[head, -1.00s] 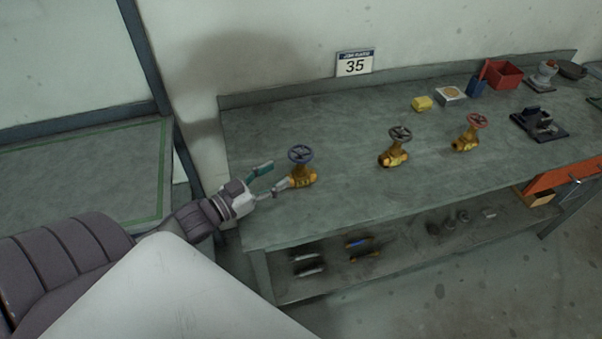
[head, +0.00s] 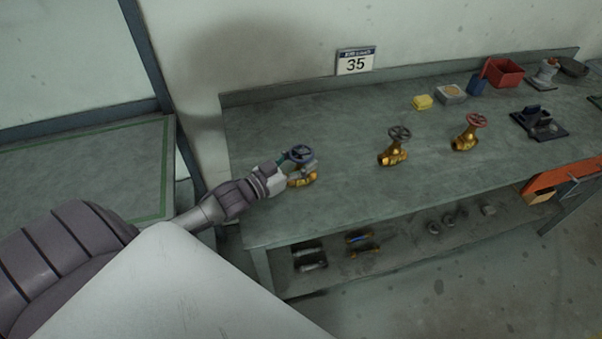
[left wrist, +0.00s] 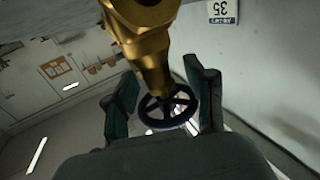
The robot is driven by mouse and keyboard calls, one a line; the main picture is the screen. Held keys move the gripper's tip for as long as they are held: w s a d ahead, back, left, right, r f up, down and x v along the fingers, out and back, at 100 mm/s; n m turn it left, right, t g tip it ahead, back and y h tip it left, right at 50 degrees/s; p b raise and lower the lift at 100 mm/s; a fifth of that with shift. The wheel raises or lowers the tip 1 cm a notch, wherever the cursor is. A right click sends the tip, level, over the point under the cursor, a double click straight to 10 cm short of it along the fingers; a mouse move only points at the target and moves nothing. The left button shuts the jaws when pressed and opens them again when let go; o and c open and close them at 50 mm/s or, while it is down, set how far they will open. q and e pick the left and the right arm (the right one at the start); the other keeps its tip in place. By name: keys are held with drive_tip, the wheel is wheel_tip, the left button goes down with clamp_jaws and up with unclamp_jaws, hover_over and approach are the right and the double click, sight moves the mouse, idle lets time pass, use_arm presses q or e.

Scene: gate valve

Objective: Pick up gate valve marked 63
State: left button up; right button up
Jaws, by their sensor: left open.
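Three brass gate valves stand on the grey-green workbench (head: 350,210). The left one (head: 303,180) has a blue handwheel, the middle one (head: 393,152) a dark handwheel, and the right one (head: 466,138) a red handwheel. I cannot read a 63 on any of them. My left gripper (head: 295,167) is at the blue-wheeled valve, with its fingers around the neck and wheel area. In the left wrist view, the open fingers (left wrist: 163,97) stand either side of the blue handwheel (left wrist: 167,108), with gaps showing. The brass body (left wrist: 143,45) is above the wheel there. My right gripper is not in view.
A wall sign reading 35 (head: 356,62) hangs behind the bench. Small parts lie on the lower shelf. The bench between the left and middle valves is clear.

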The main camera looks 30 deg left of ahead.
use_arm(q)
clamp_jaws()
drive_tip(key=shift+r, duration=0.1)
idle(0.4)
